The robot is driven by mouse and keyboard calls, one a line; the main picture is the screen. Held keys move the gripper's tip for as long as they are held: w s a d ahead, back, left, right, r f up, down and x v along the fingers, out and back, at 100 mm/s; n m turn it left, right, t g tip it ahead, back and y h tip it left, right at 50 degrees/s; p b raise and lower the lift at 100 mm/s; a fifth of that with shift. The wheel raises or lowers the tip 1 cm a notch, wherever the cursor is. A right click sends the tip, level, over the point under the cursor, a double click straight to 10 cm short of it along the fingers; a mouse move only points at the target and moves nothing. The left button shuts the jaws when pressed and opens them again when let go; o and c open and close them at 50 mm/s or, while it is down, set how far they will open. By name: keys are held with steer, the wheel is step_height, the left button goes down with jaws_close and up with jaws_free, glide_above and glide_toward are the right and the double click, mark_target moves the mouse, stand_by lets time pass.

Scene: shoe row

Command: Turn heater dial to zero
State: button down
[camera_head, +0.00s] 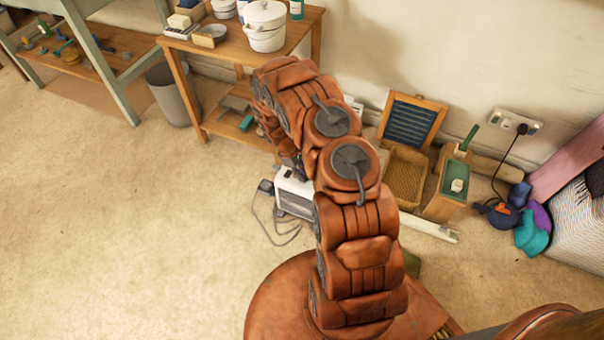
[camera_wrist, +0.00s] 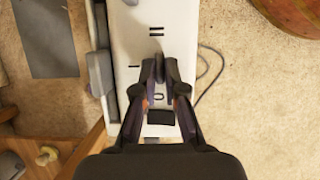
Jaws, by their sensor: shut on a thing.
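The heater (camera_head: 293,196) is a white box on the floor, mostly hidden behind my orange arm in the head view. In the wrist view I look down on the white heater top (camera_wrist: 180,20), which has dark marks on it. My gripper (camera_wrist: 159,70) is over this top, with its fingertips close together at a small dark piece between them, which looks like the heater dial. The fingers hide most of the dial, so I cannot tell its setting. The gripper is hidden behind my arm in the head view.
A dark cord (camera_head: 275,228) lies on the floor beside the heater. A wooden table (camera_head: 180,75) stands behind, with a grey bin (camera_head: 170,95) beside it. A wicker basket (camera_head: 403,174) and a wooden box (camera_head: 447,190) stand to the right. The carpet at left is clear.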

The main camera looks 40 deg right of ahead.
steer(key=shift+w, duration=0.1)
steer(key=c, duration=1.2)
jaws_free()
steer(key=shift+c, duration=0.2)
steer(key=v, duration=1.2)
